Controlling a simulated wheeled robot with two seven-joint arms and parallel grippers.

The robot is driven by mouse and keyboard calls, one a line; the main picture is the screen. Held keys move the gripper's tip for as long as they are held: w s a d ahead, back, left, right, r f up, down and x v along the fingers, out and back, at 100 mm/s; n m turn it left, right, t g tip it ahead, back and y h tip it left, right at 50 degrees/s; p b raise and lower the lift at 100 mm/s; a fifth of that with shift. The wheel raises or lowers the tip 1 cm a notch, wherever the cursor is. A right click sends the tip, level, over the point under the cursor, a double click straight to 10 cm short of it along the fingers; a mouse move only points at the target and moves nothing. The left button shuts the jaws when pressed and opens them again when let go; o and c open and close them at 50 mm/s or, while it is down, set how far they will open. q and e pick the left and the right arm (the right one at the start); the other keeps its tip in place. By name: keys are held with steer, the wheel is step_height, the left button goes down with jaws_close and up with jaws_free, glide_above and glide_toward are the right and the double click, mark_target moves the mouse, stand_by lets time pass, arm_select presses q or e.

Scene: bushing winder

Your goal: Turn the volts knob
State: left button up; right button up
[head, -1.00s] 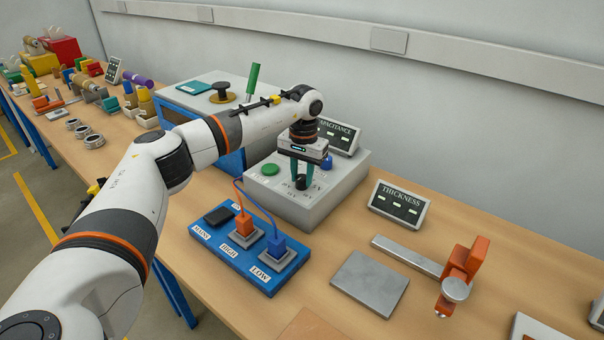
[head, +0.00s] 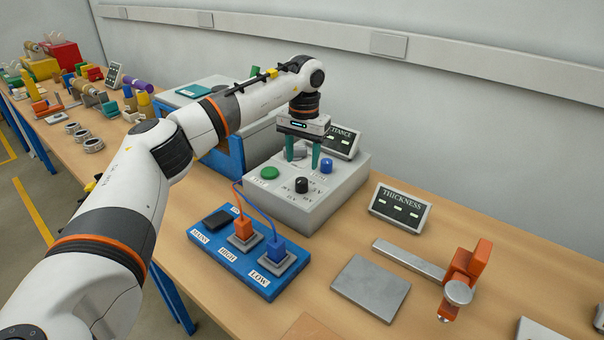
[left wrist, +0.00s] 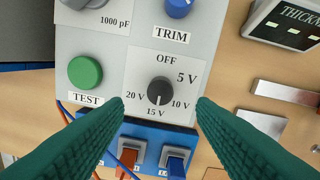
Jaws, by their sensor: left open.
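The volts knob (head: 302,185) is a small black knob on the sloped top of the grey box (head: 335,190). In the left wrist view the knob (left wrist: 160,91) sits amid the labels OFF, 5 V, 10 V, 15 V and 20 V. A pale mark on it appears to point down toward 15 V. My left gripper (head: 302,163) is open and empty above the knob, clear of it. In the left wrist view its green fingertips (left wrist: 160,103) lie apart, left and right of the knob. My right gripper is not in view.
A green TEST button (head: 270,173) and a blue TRIM knob (head: 327,166) flank the volts knob. A blue board (head: 208,247) with orange and blue plugs stands in front. The capacitance display (head: 340,139) is close behind my gripper; the thickness display (head: 400,207) stands to the right.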

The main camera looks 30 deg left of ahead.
mark_target(303, 180)
arm_select(q)
step_height(303, 180, up, 6)
steer(key=shift+f, duration=0.1)
stand_by(0.5)
